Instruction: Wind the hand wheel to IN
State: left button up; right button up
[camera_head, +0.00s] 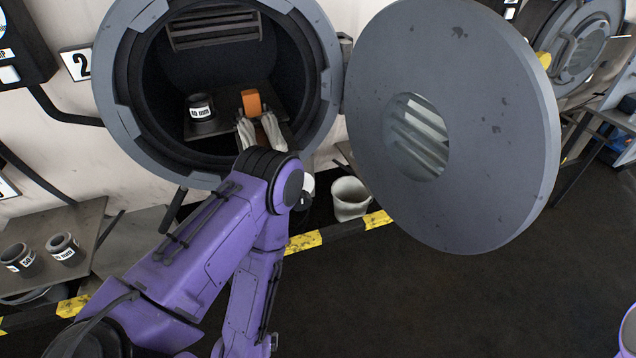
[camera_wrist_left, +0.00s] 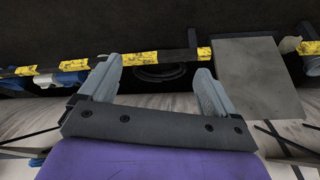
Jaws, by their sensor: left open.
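I cannot make out the hand wheel with certainty in either view. A dark round ring (camera_wrist_left: 160,73) shows beyond and between the fingers of my left gripper (camera_wrist_left: 158,85) in the left wrist view; I cannot tell whether it is the wheel. This gripper is open and empty, its two pale grey fingers apart. In the head view my purple left arm bends in front of the round grey vessel (camera_head: 108,95), and I cannot make out its gripper there. My right gripper is not in view.
The vessel's round door (camera_head: 500,150) hangs open at right. Inside are a dark labelled cup (camera_head: 200,107), an orange block (camera_head: 252,102) and pale strands. A side table (camera_head: 90,215) with two cups stands left. A white bucket (camera_head: 350,198) stands by the yellow-black floor edging (camera_head: 303,243).

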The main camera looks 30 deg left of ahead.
pick_arm(q)
jog(key=w+d+f+m+t+b, duration=0.1)
jog(key=w+d+f+t+b, duration=0.15)
jog(key=w, duration=0.55)
jog(key=n+t+y+b, duration=0.1)
jog(key=t+y+b, duration=0.55)
jog(key=y, duration=0.35)
send_near(303, 203)
jog(key=shift+n+g+y, duration=0.3)
jog(key=shift+n+g, duration=0.2)
jog(key=shift+g, duration=0.3)
jog(key=x, duration=1)
jog(key=shift+w+d+r+p, duration=0.15)
jog(key=shift+w+r+p, duration=0.1)
jog(key=shift+w+p, duration=0.1)
jog(key=shift+w+a+r, duration=0.1)
jog(key=shift+w+a, duration=0.25)
jog(key=shift+a, duration=0.05)
jog(key=c, duration=1)
